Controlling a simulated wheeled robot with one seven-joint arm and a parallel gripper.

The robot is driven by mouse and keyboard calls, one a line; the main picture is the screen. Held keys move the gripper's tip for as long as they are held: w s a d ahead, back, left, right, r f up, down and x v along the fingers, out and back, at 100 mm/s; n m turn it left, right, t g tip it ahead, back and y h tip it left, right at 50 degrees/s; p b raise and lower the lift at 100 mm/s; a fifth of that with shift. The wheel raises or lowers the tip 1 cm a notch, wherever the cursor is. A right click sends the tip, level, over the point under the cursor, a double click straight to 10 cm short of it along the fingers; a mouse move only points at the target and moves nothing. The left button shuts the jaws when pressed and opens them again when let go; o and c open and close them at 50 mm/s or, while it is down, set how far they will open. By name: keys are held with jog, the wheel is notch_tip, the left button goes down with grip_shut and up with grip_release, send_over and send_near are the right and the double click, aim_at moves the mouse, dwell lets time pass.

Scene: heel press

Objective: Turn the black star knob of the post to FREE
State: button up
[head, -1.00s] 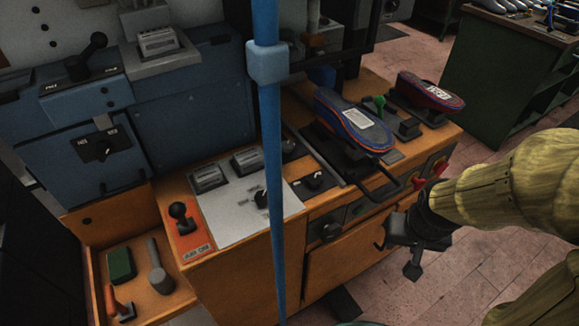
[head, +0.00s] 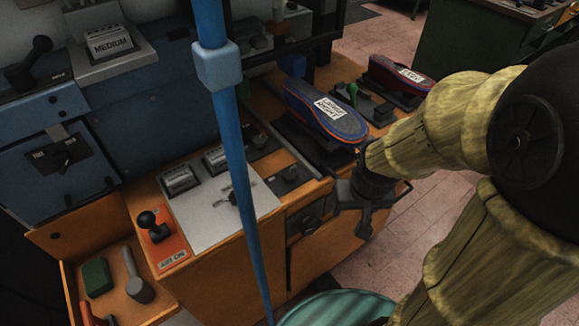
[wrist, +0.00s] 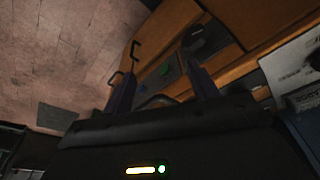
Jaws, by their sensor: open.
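The post is hard to make out under the blue-and-red shoe piece (head: 326,112) with a white label. My gripper (head: 354,214) is open and empty, pointing down in front of the bench, right of the knob and apart from it. Its two fingers (wrist: 160,86) stand apart in the wrist view.
A thin blue upright pole (head: 238,165) crosses the head view left of the knob. A second shoe piece (head: 396,77) stands further back. A bar handle (wrist: 118,80) sticks out from the bench front. An open tray (head: 70,278) holds tools at lower left.

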jog(key=w+a+r+m+g+p, duration=0.1)
jog(key=w+a+r+p, duration=0.55)
jog(key=r+p, duration=0.45)
notch_tip(320, 180, up, 5)
jog(key=m+g+p, duration=0.1)
jog(key=g+p, duration=0.1)
jog(key=p, duration=0.9)
send_over(290, 173)
notch_tip(290, 173, down, 17)
jog(key=shift+f+p, duration=0.15)
jog(key=shift+p, duration=1.1)
jog(key=c, duration=1)
